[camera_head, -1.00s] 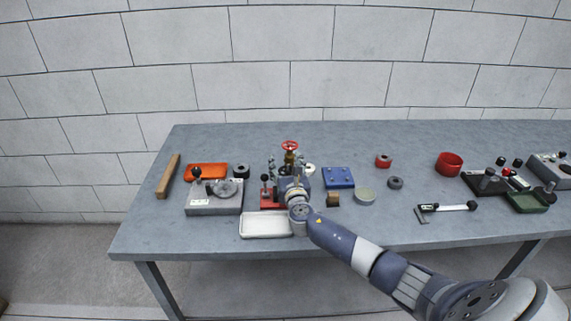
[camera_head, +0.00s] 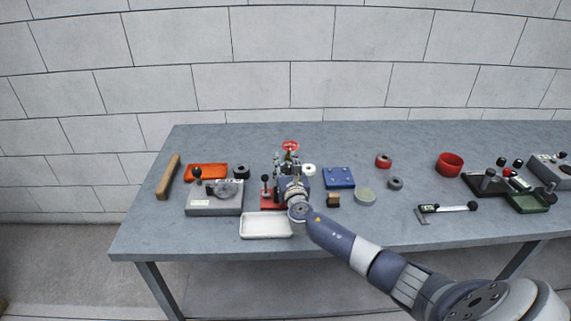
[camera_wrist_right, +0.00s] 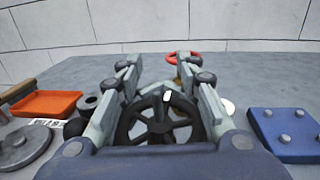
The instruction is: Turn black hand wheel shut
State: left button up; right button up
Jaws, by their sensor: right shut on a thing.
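The black hand wheel (camera_wrist_right: 158,120) shows in the right wrist view, spoked, with a small pale mark on its upper rim. My right gripper (camera_wrist_right: 157,72) has a finger on each side of it and is shut on the wheel. In the head view my right gripper (camera_head: 287,165) reaches over the red-based fixture (camera_head: 268,204) on the table. There the black wheel is hidden behind the gripper and wrist. My left gripper is out of view.
A red hand wheel (camera_head: 290,146) stands just behind the gripper. The table's back is clear.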

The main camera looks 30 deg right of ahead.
jog(key=shift+s+f+m+h, duration=0.15)
jog(key=shift+m+h, duration=0.15)
jog(key=shift+h, duration=0.1)
jog(key=shift+s+d+m+g+h+p, duration=0.2)
jog(key=shift+m+g+h+p, duration=0.1)
jog(key=shift+m+g+h, duration=0.4)
jog(key=shift+s+d+m+g+h, duration=0.1)
jog(key=shift+d+m+g+h, duration=0.1)
jog(key=shift+m+g+h, duration=0.6)
jog(key=shift+c, duration=0.2)
jog(key=h, duration=0.1)
jog(key=m+g+h, duration=0.1)
jog(key=g+b, duration=0.1)
jog(key=shift+s+d+f+m+h, duration=0.1)
jog(key=shift+s+d+m+h, duration=0.2)
jog(key=shift+m+h, duration=0.1)
jog(key=shift+s+d+m+g+h+b, duration=0.1)
jog(key=shift+s+m+g+h+b, duration=0.1)
jog(key=shift+m+g+h+b, duration=0.45)
jog(key=shift+s+d+m+g+h+b, duration=0.15)
jog(key=shift+m+g+h, duration=0.25)
jog(key=shift+g, duration=0.55)
jog(key=o, duration=1.2)
jog(key=shift+o, duration=0.2)
jog(key=shift+w, duration=0.15)
